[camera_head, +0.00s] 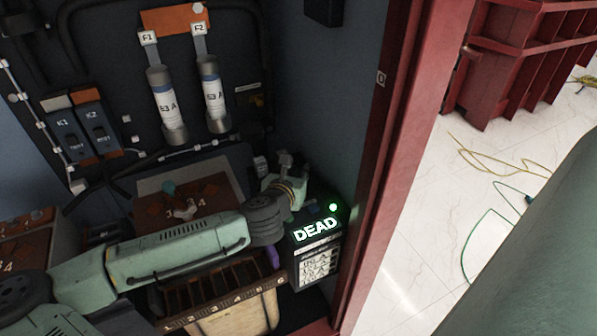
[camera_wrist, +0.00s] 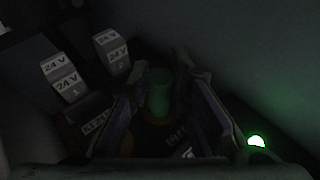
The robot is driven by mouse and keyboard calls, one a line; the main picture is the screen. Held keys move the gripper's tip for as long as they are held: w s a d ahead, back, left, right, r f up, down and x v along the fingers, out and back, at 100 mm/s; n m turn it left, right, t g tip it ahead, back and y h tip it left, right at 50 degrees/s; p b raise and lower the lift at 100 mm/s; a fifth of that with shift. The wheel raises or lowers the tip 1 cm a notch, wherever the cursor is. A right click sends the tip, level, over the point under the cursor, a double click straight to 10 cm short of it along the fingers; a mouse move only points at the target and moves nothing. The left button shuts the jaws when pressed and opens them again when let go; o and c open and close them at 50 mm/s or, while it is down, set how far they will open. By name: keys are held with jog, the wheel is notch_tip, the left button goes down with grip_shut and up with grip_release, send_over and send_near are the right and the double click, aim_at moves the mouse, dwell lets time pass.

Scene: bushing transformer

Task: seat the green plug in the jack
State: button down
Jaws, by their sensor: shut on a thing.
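The green plug (camera_wrist: 160,92) stands between the two fingers of my gripper (camera_wrist: 165,100) in the dark wrist view. My gripper is shut on it. A dull yellow ring (camera_wrist: 158,121) shows just below the plug; I cannot tell whether it is the jack's rim or whether the plug is in it. The plug cannot be made out clearly there.
Blocks marked 24V (camera_wrist: 64,84) stand left of my gripper. A lit green lamp (camera_wrist: 256,141) is at its right. A divided bin (camera_head: 232,310) lies below my arm. Fuses (camera_head: 165,100) and K1/K2 switches (camera_head: 85,132) are on the back panel. A red post (camera_head: 385,150) borders the right.

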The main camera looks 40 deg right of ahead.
jog(key=shift+f, duration=0.1)
jog(key=shift+f, duration=0.2)
jog(key=c, duration=1.5)
grip_release()
jog(key=shift+r, duration=0.1)
